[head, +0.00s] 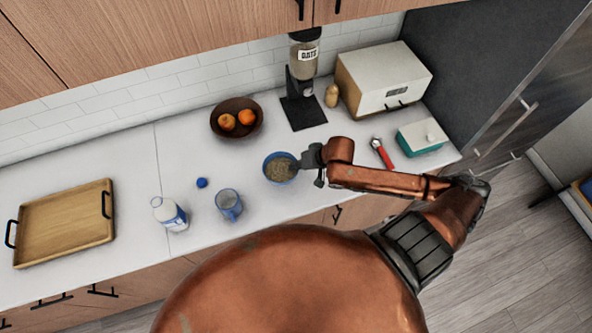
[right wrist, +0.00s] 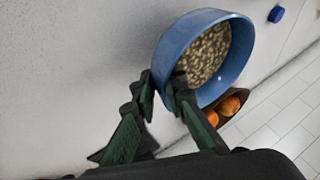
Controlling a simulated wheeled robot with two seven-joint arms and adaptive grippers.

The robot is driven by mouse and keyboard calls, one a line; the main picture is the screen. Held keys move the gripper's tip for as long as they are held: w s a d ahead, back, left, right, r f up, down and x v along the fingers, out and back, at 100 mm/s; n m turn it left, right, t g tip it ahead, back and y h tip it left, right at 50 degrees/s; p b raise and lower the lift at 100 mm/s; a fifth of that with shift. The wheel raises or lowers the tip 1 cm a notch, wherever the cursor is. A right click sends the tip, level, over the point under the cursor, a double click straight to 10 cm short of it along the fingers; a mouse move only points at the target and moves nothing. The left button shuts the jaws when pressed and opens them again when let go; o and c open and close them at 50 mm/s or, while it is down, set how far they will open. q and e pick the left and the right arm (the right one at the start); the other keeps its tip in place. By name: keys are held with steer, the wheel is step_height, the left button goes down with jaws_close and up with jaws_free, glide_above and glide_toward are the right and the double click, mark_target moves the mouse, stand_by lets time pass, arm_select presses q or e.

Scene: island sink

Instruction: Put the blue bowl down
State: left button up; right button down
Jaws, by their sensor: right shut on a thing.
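The blue bowl (head: 268,174) is near the middle of the white counter and holds brownish, cereal-like pieces. My right gripper (head: 299,164) reaches it from the right side. In the right wrist view the blue bowl (right wrist: 175,50) shows large, and the fingers of my right gripper (right wrist: 164,88) are shut on its near wall, one finger inside the rim and one outside. The bowl looks about level in the head view. I cannot tell whether its base touches the counter. My left gripper is not in view.
A glass mug (head: 228,204), blue cap (head: 202,183) and milk bottle (head: 169,214) stand left of the bowl. A brown fruit bowl (head: 217,127) and cereal dispenser (head: 302,85) are behind it. A red-handled tool (head: 384,156) lies right. A wooden tray (head: 62,228) is far left.

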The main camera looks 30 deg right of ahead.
steer(key=shift+w+d+f, duration=0.1)
steer(key=shift+w+f, duration=0.35)
steer(key=shift+f, duration=1.6)
steer(key=shift+f, duration=0.1)
steer(key=c, duration=2)
jaws_free()
steer(key=shift+f, duration=0.1)
steer(key=shift+o, duration=0.2)
steer(key=v, duration=1.2)
steer(key=shift+r+p, duration=0.2)
steer(key=shift+p, duration=0.25)
